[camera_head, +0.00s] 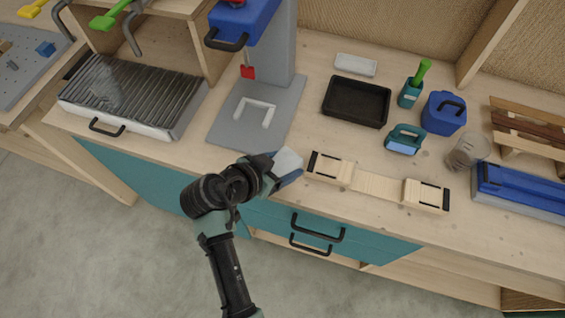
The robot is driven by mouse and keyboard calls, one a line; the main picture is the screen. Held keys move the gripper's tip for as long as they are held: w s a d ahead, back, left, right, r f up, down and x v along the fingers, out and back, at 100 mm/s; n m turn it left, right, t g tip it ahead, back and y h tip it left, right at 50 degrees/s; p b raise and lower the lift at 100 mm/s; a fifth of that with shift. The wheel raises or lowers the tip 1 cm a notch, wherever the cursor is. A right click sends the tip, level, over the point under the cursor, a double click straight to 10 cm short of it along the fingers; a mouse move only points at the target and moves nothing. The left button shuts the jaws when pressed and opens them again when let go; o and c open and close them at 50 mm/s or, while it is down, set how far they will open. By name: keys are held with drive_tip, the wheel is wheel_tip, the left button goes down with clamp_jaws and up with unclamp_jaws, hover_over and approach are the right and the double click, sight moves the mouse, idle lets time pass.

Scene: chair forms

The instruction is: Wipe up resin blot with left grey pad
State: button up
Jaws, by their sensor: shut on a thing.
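My gripper (276,168) is at the front edge of the workbench, shut on a light grey pad (289,160). The pad sits at the fingertips, beside the left end of a pale wooden form (330,168). I cannot tell whether the pad touches the bench top. I cannot make out the resin blot; it may be hidden by the pad or too faint to see. Another pale, whitish block (356,65) lies at the back of the bench, behind a black tray.
The black tray (357,102), a green-handled bottle (410,93), a blue can (443,113) and a teal tool (405,139) stand behind the wooden form. A grey press stand (270,118) rises to the left. A clear jar (468,152) and blue clamp (520,190) are right.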

sight(291, 155)
drive_tip(key=shift+r+p, duration=1.2)
drive_tip(key=shift+r, duration=0.35)
drive_tip(key=shift+f, duration=0.1)
